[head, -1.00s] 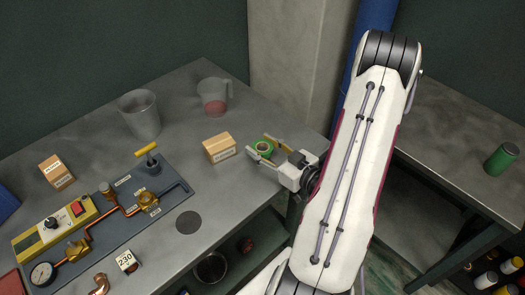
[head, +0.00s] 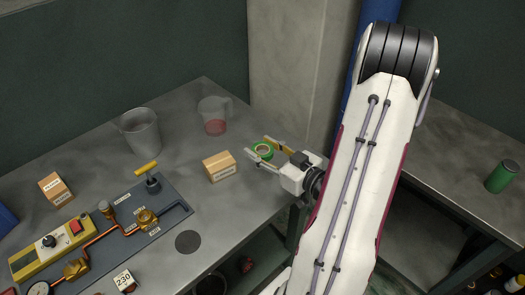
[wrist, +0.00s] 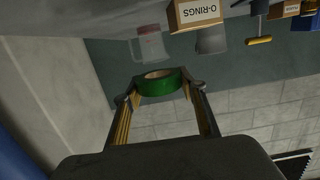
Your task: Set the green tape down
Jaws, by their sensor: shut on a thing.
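The green tape (head: 263,150) is a short green roll with a pale core. It sits between the fingertips of my gripper (head: 264,149), near the table's right edge and just right of a cardboard box. My gripper is shut on it, one finger on each side. In the wrist view the tape (wrist: 160,84) spans the gap between the fingertips (wrist: 157,88), with its hollow core showing. It appears held above the table top; the exact height is hard to tell.
The O-rings box (head: 219,166) is close to the tape's left. A measuring jug (head: 214,115) and a grey cup (head: 140,133) stand behind. A dark round disc (head: 188,241) lies on bare table, right of the gauge board (head: 168,222). A green can (head: 502,176) stands on the right bench.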

